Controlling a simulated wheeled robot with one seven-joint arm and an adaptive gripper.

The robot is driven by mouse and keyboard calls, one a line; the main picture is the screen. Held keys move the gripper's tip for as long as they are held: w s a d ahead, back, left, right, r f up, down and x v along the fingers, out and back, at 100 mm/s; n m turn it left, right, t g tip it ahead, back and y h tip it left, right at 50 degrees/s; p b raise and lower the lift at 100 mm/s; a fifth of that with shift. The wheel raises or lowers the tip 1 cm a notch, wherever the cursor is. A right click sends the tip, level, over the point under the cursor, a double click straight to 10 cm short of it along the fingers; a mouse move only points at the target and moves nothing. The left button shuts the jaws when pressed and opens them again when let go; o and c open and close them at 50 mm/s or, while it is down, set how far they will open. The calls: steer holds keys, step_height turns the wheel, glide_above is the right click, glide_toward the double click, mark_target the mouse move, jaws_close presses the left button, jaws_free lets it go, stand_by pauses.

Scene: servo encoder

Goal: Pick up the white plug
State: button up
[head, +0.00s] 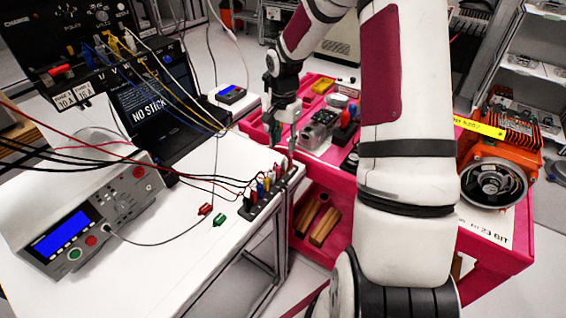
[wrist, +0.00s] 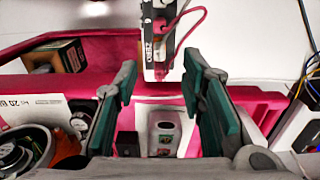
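My gripper (head: 284,138) hangs over the far end of a black terminal strip (head: 262,208) on the white table's right edge. The strip holds several coloured plugs (head: 266,185) in a row, with leads attached. I cannot clearly single out the white plug among them in the head view. In the wrist view my gripper (wrist: 165,95) has its green-padded fingers wide apart with nothing held between them.
A meter with a blue screen (head: 85,215) and a laptop (head: 155,105) stand on the white table (head: 150,275). Loose red (head: 205,209) and green clips (head: 219,220) lie near the strip. A pink cart (head: 325,185) with parts stands beside the table. Cables cross the table.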

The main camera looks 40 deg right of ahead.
mark_target(284, 160)
steer(key=shift+d+f+p, duration=0.15)
steer(key=shift+f+p, duration=0.4)
steer(key=shift+f, duration=4.05)
jaws_close()
